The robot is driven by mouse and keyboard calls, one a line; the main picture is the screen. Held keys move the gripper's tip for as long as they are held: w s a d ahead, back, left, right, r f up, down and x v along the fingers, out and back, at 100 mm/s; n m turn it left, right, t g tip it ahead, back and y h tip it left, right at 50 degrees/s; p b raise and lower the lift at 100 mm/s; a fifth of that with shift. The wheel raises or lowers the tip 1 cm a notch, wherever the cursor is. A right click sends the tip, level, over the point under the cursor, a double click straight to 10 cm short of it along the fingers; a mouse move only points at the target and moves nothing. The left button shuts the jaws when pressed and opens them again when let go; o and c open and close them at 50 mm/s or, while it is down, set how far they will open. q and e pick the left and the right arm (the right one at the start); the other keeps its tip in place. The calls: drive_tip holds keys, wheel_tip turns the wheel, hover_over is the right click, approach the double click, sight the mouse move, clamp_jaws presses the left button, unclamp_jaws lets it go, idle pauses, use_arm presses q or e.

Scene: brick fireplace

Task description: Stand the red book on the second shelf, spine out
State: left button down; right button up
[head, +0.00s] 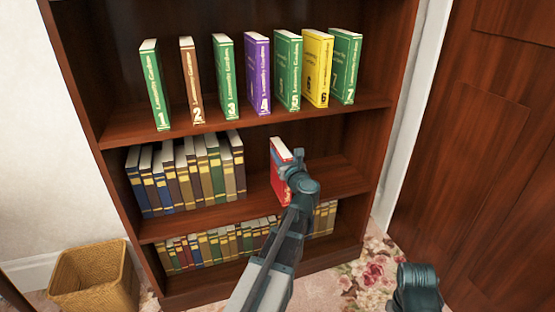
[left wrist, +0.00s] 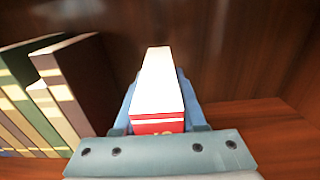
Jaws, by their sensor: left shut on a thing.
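The red book (head: 279,190) is upright in the free space on the middle shelf (head: 338,180), right of a row of books and apart from it. My left gripper (head: 288,176) is shut on it from the front and hides much of it. In the left wrist view the book (left wrist: 157,126) shows its white top edge and a strip of red spine with yellow marks facing me, between the jaws (left wrist: 157,118). I cannot tell whether its foot touches the shelf board. My right gripper is not seen; only a teal part of my right arm shows at lower right.
Numbered books (head: 258,75) stand on the upper shelf. A book row (head: 185,175) fills the middle shelf's left part; it also shows in the left wrist view (left wrist: 75,85). More books (head: 220,245) line the bottom shelf. A wicker basket (head: 95,278) stands at lower left.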

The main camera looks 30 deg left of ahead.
use_arm(q)
drive_tip(key=shift+r, duration=0.1)
drive_tip(key=shift+c, duration=2.4)
unclamp_jaws()
drive_tip(key=v, duration=1.2)
